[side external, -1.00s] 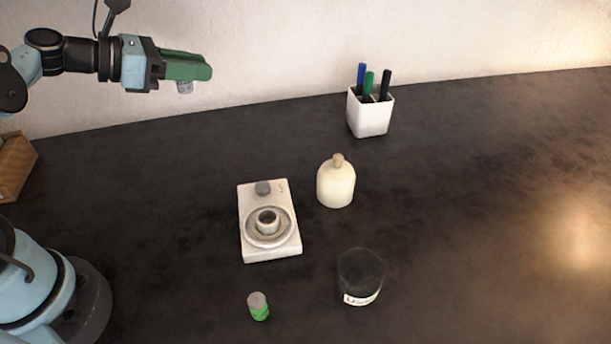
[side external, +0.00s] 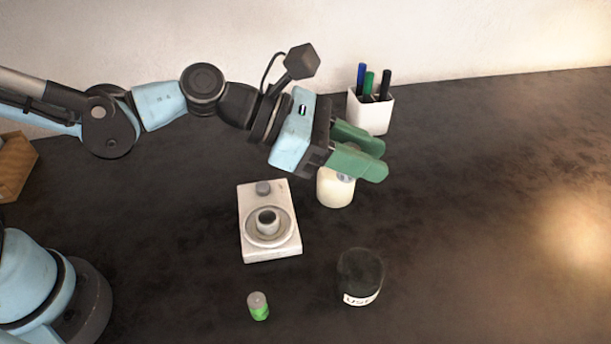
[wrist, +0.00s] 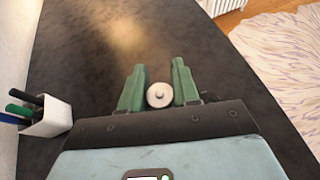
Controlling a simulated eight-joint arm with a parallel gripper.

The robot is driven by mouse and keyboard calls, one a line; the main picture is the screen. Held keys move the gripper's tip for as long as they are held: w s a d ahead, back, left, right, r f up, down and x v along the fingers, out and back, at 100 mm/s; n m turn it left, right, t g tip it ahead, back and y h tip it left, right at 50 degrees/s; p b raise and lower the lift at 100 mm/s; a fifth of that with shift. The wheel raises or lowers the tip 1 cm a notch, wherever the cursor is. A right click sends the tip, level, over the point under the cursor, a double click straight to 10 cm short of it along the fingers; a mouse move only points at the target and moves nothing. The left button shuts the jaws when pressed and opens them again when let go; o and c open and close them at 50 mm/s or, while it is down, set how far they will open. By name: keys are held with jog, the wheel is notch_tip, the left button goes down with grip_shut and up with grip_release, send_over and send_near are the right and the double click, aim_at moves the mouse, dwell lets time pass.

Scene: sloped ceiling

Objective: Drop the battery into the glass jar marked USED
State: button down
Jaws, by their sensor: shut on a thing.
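A second small cylinder, green with a grey top (side external: 258,308), stands left of the jar.
A cream bottle (side external: 336,190) stands behind the jar, its top hidden by my gripper. A white device with a round dial (side external: 283,248) is left of it. A white pen cup (side external: 371,118) is at the back. The table's right side is clear.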

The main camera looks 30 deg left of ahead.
jog(key=s+d+f+m+g+h, duration=0.1)
jog(key=s+d+m+g, duration=0.1)
jog(key=s+d, duration=0.45)
notch_tip(320, 180, down, 6)
jog(key=w+d, duration=0.1)
jog(key=shift+d, duration=0.2)
jog(key=shift+w, duration=0.1)
jog(key=c, duration=0.8)
grip_release()
jog(key=shift+o, duration=0.2)
jog(key=v, duration=1.2)
jog(key=shift+a, duration=0.1)
